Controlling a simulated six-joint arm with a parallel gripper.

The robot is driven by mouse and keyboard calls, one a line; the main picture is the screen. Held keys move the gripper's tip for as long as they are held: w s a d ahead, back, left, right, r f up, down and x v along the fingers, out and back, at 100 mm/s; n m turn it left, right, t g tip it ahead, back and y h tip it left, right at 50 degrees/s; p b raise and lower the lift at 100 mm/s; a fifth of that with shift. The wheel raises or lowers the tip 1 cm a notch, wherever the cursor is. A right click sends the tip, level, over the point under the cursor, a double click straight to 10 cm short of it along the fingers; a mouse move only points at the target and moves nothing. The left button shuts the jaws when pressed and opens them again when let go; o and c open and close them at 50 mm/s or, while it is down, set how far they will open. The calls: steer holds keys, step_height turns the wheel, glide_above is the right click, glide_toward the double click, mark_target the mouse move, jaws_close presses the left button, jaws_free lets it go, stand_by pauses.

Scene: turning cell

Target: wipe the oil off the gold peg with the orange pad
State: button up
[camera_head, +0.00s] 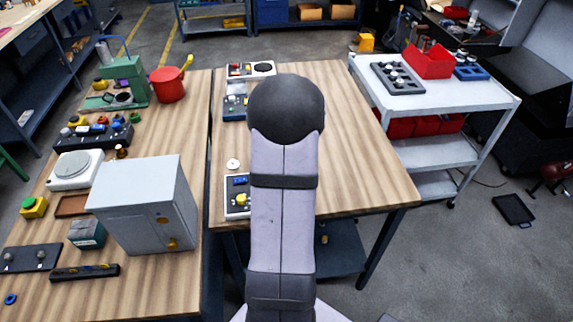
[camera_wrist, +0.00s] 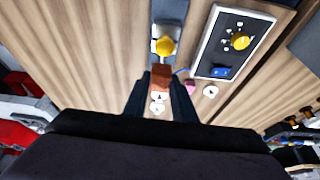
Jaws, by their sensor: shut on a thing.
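My gripper (camera_wrist: 162,80) shows in the wrist view as two dark fingers, shut on an orange-brown block (camera_wrist: 161,76) that looks like the orange pad. A rounded gold top (camera_wrist: 165,47), which looks like the gold peg, shows on a grey metal holder (camera_wrist: 168,29) just beyond the pad. I cannot tell whether the pad touches the peg, and any oil is too small to make out. In the head view my arm hides the gripper, the pad and the peg.
A control box (camera_wrist: 237,42) with a yellow knob and blue switch stands beside the holder; it also shows in the head view (camera_head: 237,208). A small white disc (camera_wrist: 210,91) and a pink piece (camera_wrist: 190,87) lie near the fingers. The wooden table's right side (camera_head: 355,150) is clear.

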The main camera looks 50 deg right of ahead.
steer(key=shift+r+p, duration=1.3)
steer(key=shift+r, duration=0.75)
steer(key=w+a+r+n, duration=0.1)
steer(key=w+a, duration=0.2)
steer(key=a, duration=0.5)
steer(key=w+a+r+n, duration=0.1)
steer(key=w+a, duration=0.2)
steer(key=a, duration=0.4)
steer(key=s+a+r+n+t+y, duration=0.15)
steer(key=a+n, duration=0.25)
steer(key=a, duration=1.6)
steer(key=w+a+f+n+y+b, duration=0.1)
steer(key=w+a+f+n+b, duration=0.1)
steer(key=w+a, duration=0.3)
steer(key=shift+w+n+y+b, duration=0.25)
steer(key=shift+n+y+b, duration=0.15)
steer(key=shift+n, duration=0.3)
